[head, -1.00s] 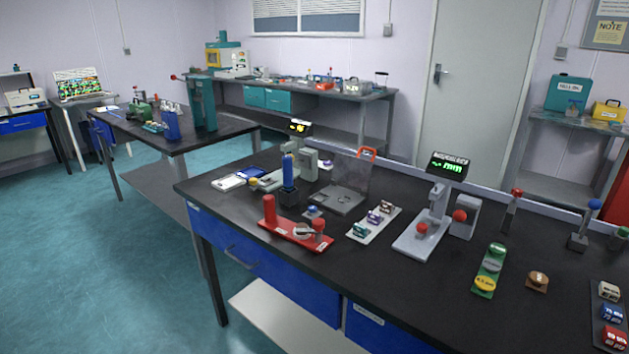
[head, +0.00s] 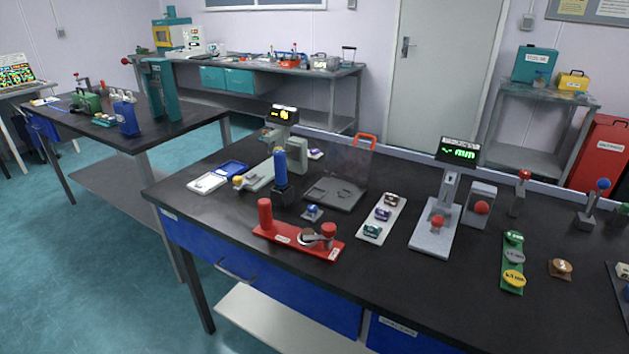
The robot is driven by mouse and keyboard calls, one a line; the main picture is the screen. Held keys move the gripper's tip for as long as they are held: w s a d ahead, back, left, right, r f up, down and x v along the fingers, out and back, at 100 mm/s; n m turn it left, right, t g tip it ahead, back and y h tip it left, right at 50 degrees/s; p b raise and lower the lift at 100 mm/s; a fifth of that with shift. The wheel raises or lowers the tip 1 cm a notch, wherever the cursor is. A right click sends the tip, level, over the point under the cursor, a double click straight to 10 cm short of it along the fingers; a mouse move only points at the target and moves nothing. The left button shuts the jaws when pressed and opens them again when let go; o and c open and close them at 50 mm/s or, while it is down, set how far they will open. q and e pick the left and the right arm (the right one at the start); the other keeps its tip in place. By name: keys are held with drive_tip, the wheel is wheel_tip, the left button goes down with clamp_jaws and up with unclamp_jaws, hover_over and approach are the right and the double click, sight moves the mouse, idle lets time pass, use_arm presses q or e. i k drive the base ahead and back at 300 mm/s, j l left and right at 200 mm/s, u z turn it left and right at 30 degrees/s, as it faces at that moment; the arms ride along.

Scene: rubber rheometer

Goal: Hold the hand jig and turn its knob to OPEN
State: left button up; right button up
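What looks like the hand jig (head: 277,236) is a red flat base lying on the black bench near its front edge. An upright red post (head: 265,214) stands at its left end. A red knob-like part (head: 328,231) stands at its right end, and a round grey and brown part (head: 307,237) sits between them. White marks on the base are too small to read, so I cannot tell the knob's setting. Neither of my grippers is in view.
Behind the jig stand a blue-handled tool (head: 281,170) and a grey plate with a clear shield (head: 334,195). To its right are a white strip with coloured pieces (head: 394,230) and a grey gauge stand (head: 431,237). The bench (head: 400,300) is clear in front right.

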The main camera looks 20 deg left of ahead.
sight(328, 229)
drive_tip(key=i+j, duration=0.1)
drive_tip(key=j, duration=0.4)
drive_tip(key=i+j, duration=0.15)
drive_tip(key=j, duration=0.3)
drive_tip(key=i+j, duration=0.1)
drive_tip(key=j, duration=0.4)
